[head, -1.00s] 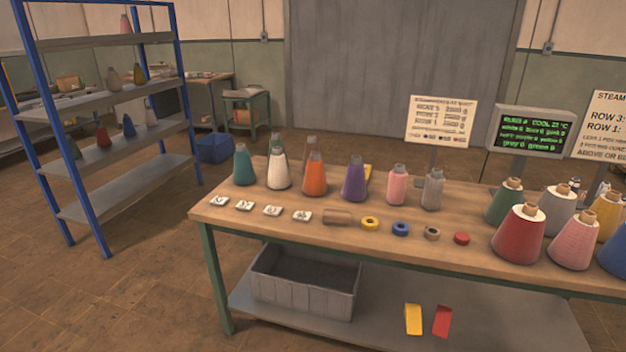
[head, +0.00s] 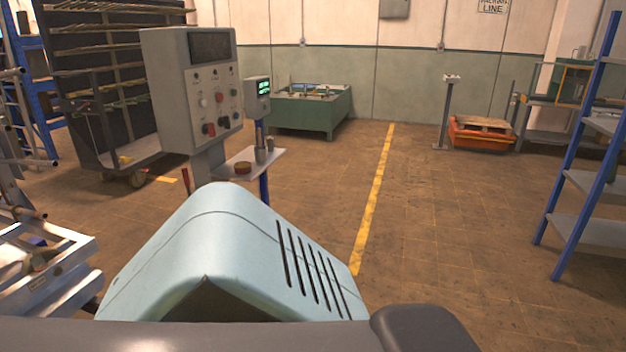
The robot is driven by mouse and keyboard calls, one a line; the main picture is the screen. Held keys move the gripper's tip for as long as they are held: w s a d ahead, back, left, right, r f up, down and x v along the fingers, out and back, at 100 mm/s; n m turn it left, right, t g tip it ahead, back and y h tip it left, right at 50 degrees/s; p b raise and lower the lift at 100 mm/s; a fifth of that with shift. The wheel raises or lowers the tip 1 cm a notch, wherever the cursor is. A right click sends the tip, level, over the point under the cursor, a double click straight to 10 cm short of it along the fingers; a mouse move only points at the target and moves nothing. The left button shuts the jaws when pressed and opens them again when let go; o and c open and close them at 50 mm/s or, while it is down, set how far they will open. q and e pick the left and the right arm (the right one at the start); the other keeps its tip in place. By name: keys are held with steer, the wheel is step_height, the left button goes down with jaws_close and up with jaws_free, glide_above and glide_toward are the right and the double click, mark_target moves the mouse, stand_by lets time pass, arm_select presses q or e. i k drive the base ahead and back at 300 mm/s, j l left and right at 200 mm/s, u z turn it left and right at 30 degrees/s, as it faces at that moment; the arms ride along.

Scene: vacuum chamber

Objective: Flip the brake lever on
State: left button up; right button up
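I cannot make out a brake lever in the head view. A wheeled rack (head: 110,75) with a dark back and several rods or shelves stands at the far left. A castor (head: 137,179) shows under its near corner; no lever can be made out there. Neither of my grippers is in view.
A grey control panel (head: 200,90) with knobs stands left of centre, beside a small shelf (head: 245,163) and screen (head: 257,97). A green bench (head: 312,115) is behind. A blue-framed shelf (head: 585,140) stands right. Floor around the yellow line (head: 374,195) is clear.

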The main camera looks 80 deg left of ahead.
mark_target(184, 170)
steer(key=u, duration=3.35)
steer(key=i+j+z, duration=0.15)
steer(key=i+j, duration=2.35)
